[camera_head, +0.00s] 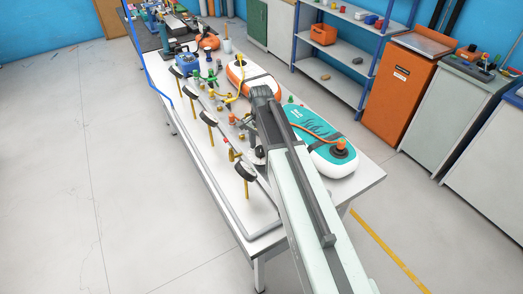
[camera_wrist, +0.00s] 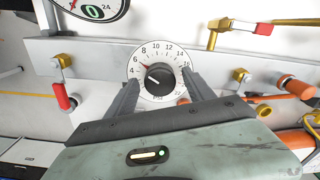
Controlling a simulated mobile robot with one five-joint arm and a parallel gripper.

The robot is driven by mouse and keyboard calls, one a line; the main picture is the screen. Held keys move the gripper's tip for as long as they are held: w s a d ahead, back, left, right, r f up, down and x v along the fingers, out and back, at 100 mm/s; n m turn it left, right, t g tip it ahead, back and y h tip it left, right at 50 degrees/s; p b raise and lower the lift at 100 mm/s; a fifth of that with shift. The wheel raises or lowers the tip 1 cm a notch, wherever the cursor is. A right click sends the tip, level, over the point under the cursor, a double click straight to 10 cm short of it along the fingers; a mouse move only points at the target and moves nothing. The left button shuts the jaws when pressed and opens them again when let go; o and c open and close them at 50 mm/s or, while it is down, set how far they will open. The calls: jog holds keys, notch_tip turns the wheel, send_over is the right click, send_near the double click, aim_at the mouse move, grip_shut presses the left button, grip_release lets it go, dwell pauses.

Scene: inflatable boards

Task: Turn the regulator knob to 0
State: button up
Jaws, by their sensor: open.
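The black regulator knob (camera_wrist: 158,77) sits in the middle of a round white dial (camera_wrist: 143,58) marked PSI in the wrist view. A small red mark on the dial lies near the 6, toward the 8. My gripper (camera_wrist: 160,74) is open, with one dark finger on each side of the knob. The fingers overlap the lower left and right of the dial; I cannot tell whether they touch the knob. In the head view my arm reaches over the white bench (camera_head: 265,222), and the knob cannot be made out there.
A red-handled valve (camera_wrist: 62,92) is on the left, another (camera_wrist: 250,27) upper right. Orange (camera_head: 236,77) and teal (camera_head: 325,160) inflatable boards lie on the bench. The floor left is clear.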

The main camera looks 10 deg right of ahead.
grip_shut()
jog(key=shift+n, duration=0.3)
jog(key=n, duration=0.3)
jog(key=shift+n, duration=0.3)
jog(key=n, duration=0.3)
jog(key=shift+n, duration=0.3)
jog(key=n, duration=0.6)
jog(key=shift+n, duration=0.4)
grip_release()
